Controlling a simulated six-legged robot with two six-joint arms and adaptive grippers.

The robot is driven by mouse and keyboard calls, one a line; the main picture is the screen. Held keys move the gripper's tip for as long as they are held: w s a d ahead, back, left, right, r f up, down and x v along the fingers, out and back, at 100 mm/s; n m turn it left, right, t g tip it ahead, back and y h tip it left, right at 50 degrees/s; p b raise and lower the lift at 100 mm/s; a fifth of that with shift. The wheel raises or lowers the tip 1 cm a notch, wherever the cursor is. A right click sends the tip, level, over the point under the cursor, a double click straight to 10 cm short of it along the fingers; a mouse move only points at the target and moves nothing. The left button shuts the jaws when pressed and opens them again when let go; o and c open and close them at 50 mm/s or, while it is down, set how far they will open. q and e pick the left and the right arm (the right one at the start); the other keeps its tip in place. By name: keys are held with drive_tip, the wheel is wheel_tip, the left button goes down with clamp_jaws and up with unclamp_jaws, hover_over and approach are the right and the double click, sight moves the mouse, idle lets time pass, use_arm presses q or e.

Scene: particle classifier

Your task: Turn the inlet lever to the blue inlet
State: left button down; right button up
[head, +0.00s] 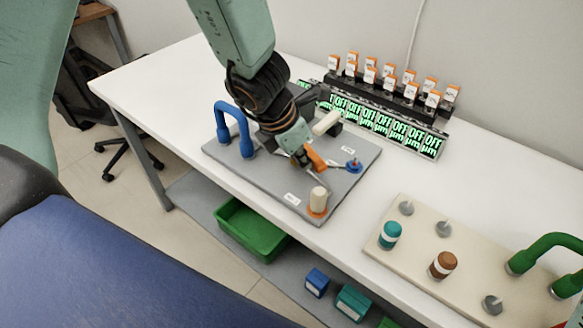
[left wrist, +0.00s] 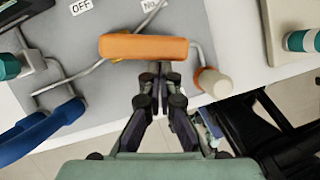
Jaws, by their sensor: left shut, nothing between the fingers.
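The inlet lever's orange handle (head: 316,158) is on the grey plate (head: 340,195), between the blue inlet (head: 354,167) and a cream cylinder (head: 318,198) on an orange base. My left gripper (head: 303,160) is right at the handle, partly covered by its own arm. In the left wrist view the orange handle (left wrist: 143,47) lies just ahead of the shut, empty fingertips (left wrist: 160,74). I cannot tell if they touch. The cream cylinder (left wrist: 214,84) is to the right there. The lever's pivot is hidden.
A blue arched handle (head: 232,128) stands at the plate's left. Behind is a row of green displays (head: 385,127) with orange-topped vials. A beige board (head: 410,245) with jars and a green handle (head: 545,255) lies right. A green bin (head: 250,228) sits below.

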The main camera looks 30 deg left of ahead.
use_arm(q)
drive_tip(key=shift+w+d+n, duration=0.15)
drive_tip(key=shift+d+n, duration=0.2)
drive_tip(key=shift+n, duration=0.05)
drive_tip(key=shift+w+d+r, duration=0.1)
drive_tip(key=shift+w+d, duration=0.05)
drive_tip(key=shift+d, duration=0.3)
drive_tip(key=shift+w+d, duration=0.15)
drive_tip(key=shift+w, duration=0.15)
use_arm(e)
drive_tip(key=shift+w+d+f, duration=0.15)
drive_tip(key=shift+d+f, duration=0.05)
drive_tip(key=shift+f, duration=0.1)
use_arm(q)
drive_tip(key=shift+w+d, duration=0.1)
drive_tip(key=shift+d, duration=0.05)
use_arm(e)
drive_tip(key=shift+w+d, duration=0.1)
